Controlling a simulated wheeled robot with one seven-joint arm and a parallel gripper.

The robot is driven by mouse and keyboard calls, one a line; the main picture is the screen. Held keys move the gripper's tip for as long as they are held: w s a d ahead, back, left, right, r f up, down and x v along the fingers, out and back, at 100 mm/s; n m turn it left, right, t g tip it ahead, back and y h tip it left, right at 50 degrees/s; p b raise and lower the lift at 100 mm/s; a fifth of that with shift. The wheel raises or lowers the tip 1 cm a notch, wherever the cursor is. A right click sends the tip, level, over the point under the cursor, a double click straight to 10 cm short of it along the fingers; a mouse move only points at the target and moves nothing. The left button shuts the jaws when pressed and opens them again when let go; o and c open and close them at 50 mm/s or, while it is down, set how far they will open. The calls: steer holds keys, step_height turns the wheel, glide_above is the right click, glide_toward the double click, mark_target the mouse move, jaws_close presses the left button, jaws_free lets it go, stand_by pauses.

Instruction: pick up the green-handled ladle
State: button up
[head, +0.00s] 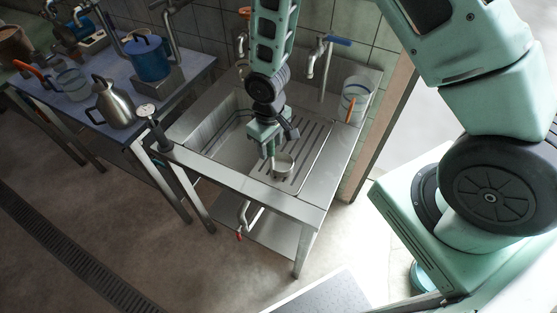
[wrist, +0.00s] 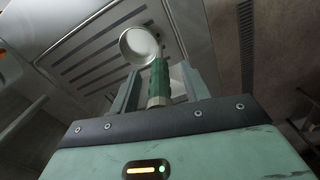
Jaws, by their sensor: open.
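The green-handled ladle shows in the wrist view with its green handle (wrist: 159,82) between the two fingers of my gripper (wrist: 160,72). Its round pale bowl (wrist: 139,45) lies beyond the fingertips, slightly left. The fingers are open, with a gap visible on both sides of the handle. In the head view my gripper (head: 268,148) is low over the right part of the sink unit. The ladle's metal bowl (head: 284,164) shows just right of the fingers; its handle is mostly hidden by the gripper there.
The steel sink unit (head: 245,182) has a basin at left and a slotted drainboard (head: 312,150) under the gripper. A clear container (head: 355,98) stands at its back right, near a blue-handled tap (head: 325,50). A steel kettle (head: 113,103) and blue pot (head: 149,58) stand on the left table.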

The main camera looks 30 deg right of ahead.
jaws_close()
steer(key=shift+r, duration=0.15)
